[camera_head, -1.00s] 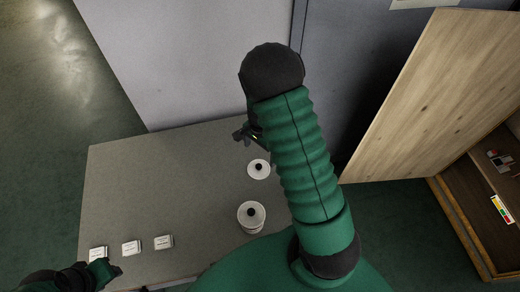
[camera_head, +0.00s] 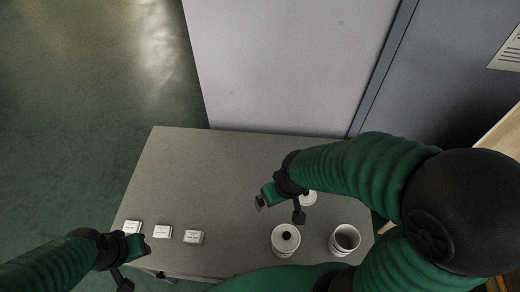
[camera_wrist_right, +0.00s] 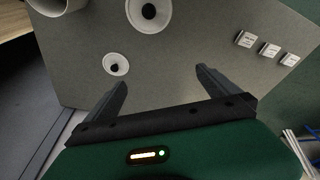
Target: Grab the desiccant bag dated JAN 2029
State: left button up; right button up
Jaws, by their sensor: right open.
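Three small white bags with dark print lie in a row on the left front of the grey table: a left one (camera_head: 132,227), a middle one (camera_head: 162,232) and a right one (camera_head: 193,237). Their dates are too small to read. They also show in the right wrist view, at the upper right (camera_wrist_right: 269,49). My left gripper (camera_head: 131,262) is open beside the left and middle bags, at the table's front edge. My right gripper (camera_head: 279,210) is open and empty above the table, right of the bags; its spread fingers show in the wrist view (camera_wrist_right: 162,78).
A white lidded jar (camera_head: 285,240) and an open white jar (camera_head: 344,240) stand at the table's right front. A white lid with a black knob (camera_head: 309,198) is partly hidden by my right gripper. The table's (camera_head: 215,160) back left is clear. A grey wall panel (camera_head: 285,65) stands behind.

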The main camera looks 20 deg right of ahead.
aim_at(130, 226)
jog(key=j+z, duration=0.15)
jog(key=j, duration=0.25)
jog(key=k+j+z, duration=0.15)
jog(key=j, duration=0.2)
jog(key=k+j+z, duration=0.15)
jog(key=j, duration=0.25)
jog(key=j+z, duration=0.15)
jog(key=j, duration=0.2)
jog(key=i+j+z, duration=0.1)
jog(key=j+z, duration=0.25)
jog(key=j, duration=0.35)
